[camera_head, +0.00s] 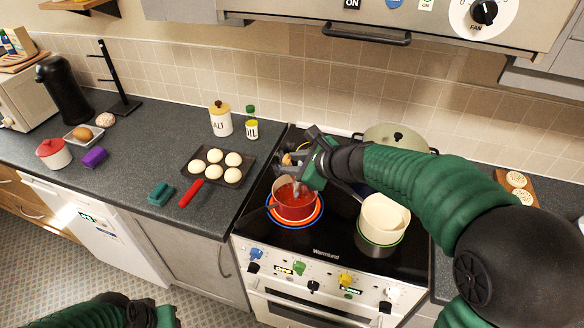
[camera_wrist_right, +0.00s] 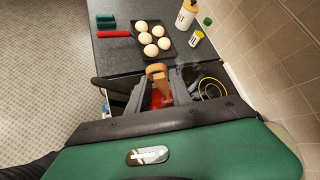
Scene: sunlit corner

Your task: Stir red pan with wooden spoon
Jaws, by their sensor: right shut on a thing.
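The red pan (camera_head: 294,213) sits on the front left hob, inside a glowing orange ring, with red contents in it. My right gripper (camera_head: 298,161) is above the pan and shut on the wooden spoon (camera_wrist_right: 157,71). In the right wrist view, the spoon's light wooden handle stands between the two grey fingers of my right gripper (camera_wrist_right: 156,84). The spoon's lower end is hidden, so I cannot tell how deep it reaches. Part of my left arm shows at the bottom left of the head view, but its fingertips do not.
A cream pot (camera_head: 384,215) stands on the front right hob. A large lidded pot (camera_head: 398,138) is behind my right arm. A dark tray (camera_head: 237,184) of pale round buns, with a red handle, lies left of the hob. A salt jar (camera_head: 220,122) and oil bottle (camera_head: 252,128) stand behind it.

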